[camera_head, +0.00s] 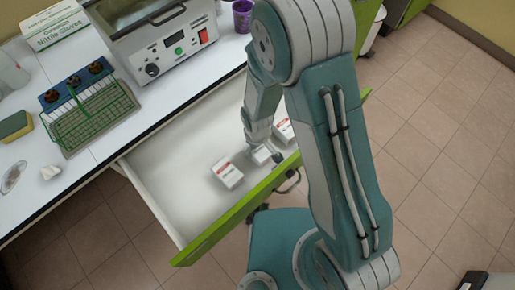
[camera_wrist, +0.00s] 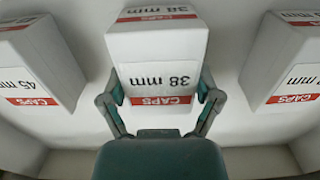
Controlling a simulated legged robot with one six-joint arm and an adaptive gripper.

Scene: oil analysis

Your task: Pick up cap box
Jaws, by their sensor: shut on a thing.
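In the wrist view a white cap box (camera_wrist: 158,45) with red "CAPS" bands and "38 mm" print sits between the two fingers of my gripper (camera_wrist: 160,98). The fingers are shut on its sides. In the head view the held box (camera_head: 262,154) is in the open drawer, partly hidden by my arm. A second box (camera_wrist: 38,62), marked "45 mm", stands to the left in the wrist view and also shows in the head view (camera_head: 227,173). A third box (camera_wrist: 293,62) stands to the right, and it shows partly behind my arm in the head view (camera_head: 283,131).
The open white drawer (camera_head: 165,175) has a green front (camera_head: 225,225). The counter above it holds a grey machine (camera_head: 170,50), a green rack (camera_head: 90,115), a glove box (camera_head: 50,24) and a purple cup (camera_head: 242,15). The drawer's left part is clear.

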